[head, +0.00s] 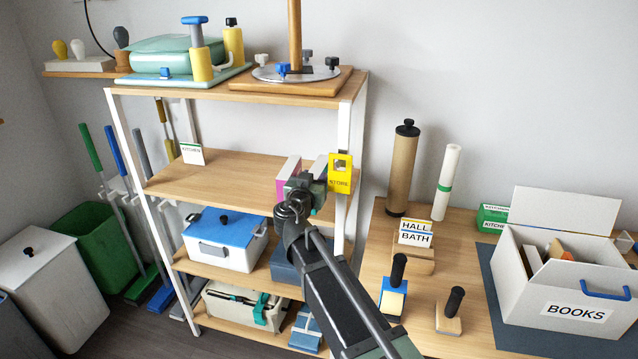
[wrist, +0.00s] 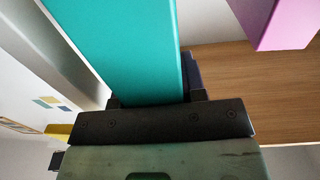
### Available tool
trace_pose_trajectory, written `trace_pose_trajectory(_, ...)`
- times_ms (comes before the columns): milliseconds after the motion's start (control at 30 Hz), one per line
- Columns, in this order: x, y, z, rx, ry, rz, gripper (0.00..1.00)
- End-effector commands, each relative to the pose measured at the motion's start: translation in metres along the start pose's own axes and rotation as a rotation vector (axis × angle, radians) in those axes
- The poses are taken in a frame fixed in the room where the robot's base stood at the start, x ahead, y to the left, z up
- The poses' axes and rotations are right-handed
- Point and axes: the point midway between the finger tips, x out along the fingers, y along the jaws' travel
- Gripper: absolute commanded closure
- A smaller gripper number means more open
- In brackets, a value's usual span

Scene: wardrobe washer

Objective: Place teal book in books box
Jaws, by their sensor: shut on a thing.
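The teal book (wrist: 122,42) fills the middle of the wrist view, gripped at its near end. My gripper (wrist: 155,105) is shut on it. In the head view my gripper (head: 308,184) is at the right end of the middle shelf, and my arm hides most of the book. The books box (head: 520,299) is white, labelled BOOKS, and stands open on the table at the right. Several books, among them an orange one (head: 558,250), stand inside it. My gripper is to the left of the box, apart from it.
A magenta book (head: 287,171) is on the middle shelf (head: 215,181) beside my gripper; it also shows in the wrist view (wrist: 276,22). A white shelf post (head: 352,150) and yellow tag (head: 340,172) are close by. A tan cylinder (head: 402,170), HALL/BATH cards (head: 415,233) and black-handled tools occupy the table.

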Motion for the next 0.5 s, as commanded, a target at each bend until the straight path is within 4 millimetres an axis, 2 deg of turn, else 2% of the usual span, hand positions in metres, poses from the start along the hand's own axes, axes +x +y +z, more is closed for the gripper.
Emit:
trace_pose_trajectory(67,0.012,-0.001,0.000,0.000,0.000,0.001,0.93)
trace_pose_trajectory(267,0.018,0.000,0.000,0.000,0.000,0.000,0.93)
trace_pose_trajectory(433,0.050,-0.001,0.000,0.000,0.000,0.002,0.93)
trace_pose_trajectory(500,0.044,0.000,0.028,0.000,0.000,0.000,0.93)
